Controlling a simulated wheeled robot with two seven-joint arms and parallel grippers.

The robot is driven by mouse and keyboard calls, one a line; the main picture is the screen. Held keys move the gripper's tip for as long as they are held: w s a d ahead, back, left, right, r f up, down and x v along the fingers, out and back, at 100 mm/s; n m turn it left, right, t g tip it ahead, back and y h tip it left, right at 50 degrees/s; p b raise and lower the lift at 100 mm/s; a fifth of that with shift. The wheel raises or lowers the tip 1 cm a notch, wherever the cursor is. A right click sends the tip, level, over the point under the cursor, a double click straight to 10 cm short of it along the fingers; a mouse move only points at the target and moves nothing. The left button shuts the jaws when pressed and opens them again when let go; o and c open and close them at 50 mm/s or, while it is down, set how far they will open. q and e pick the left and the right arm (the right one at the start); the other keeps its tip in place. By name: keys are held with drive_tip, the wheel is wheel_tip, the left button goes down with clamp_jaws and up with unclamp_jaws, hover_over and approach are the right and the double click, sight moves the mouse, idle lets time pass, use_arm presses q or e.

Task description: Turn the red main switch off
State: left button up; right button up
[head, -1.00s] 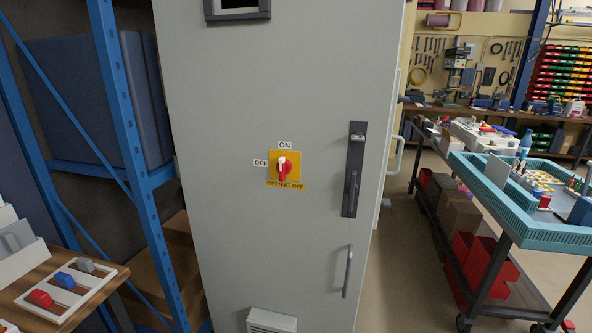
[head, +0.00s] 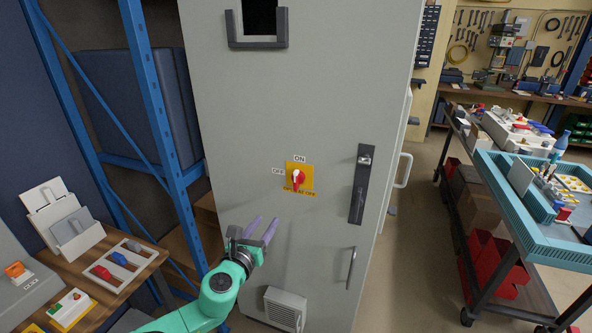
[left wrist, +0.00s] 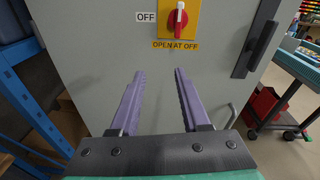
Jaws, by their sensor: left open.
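The red main switch (head: 298,177) is a red rotary knob with a white mark on a yellow plate, on the front of a grey cabinet (head: 240,120). An ON label sits above it and an OFF label to its left. In the left wrist view the knob (left wrist: 178,17) stands upright, beyond the fingertips. My left gripper (head: 264,229) is open and empty, below and to the left of the switch, apart from it. Its purple fingers (left wrist: 155,85) also show in the left wrist view. My right gripper is not in view.
A dark door handle (head: 361,185) is right of the switch. A blue rack post (head: 160,110) stands left of the cabinet. A wooden table (head: 150,262) with coloured switches is at lower left. A trolley with a teal tray (head: 535,240) stands at right.

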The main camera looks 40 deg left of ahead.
sight(295, 181)
use_arm(q)
wheel_tip(295, 181, up, 5)
drive_tip(key=d+m+t, duration=0.1)
drive_tip(key=d+m, duration=0.1)
drive_tip(key=d, duration=0.1)
drive_tip(key=shift+h, duration=0.4)
drive_tip(key=x, duration=0.4)
drive_tip(key=p+x, duration=0.1)
drive_tip(key=x, duration=0.4)
drive_tip(key=p+x, duration=0.1)
drive_tip(key=x, duration=0.4)
drive_tip(key=shift+w+a+r, duration=0.15)
drive_tip(key=shift+a+r, duration=0.05)
drive_tip(key=shift+a, duration=0.05)
drive_tip(key=shift+w+a+f, duration=0.1)
drive_tip(key=shift+w+f, duration=0.05)
drive_tip(key=shift+w, duration=0.2)
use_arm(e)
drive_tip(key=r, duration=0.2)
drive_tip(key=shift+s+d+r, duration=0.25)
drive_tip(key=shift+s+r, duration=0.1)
use_arm(q)
drive_tip(key=shift+c, duration=0.3)
drive_tip(key=shift+s, duration=0.1)
clamp_jaws()
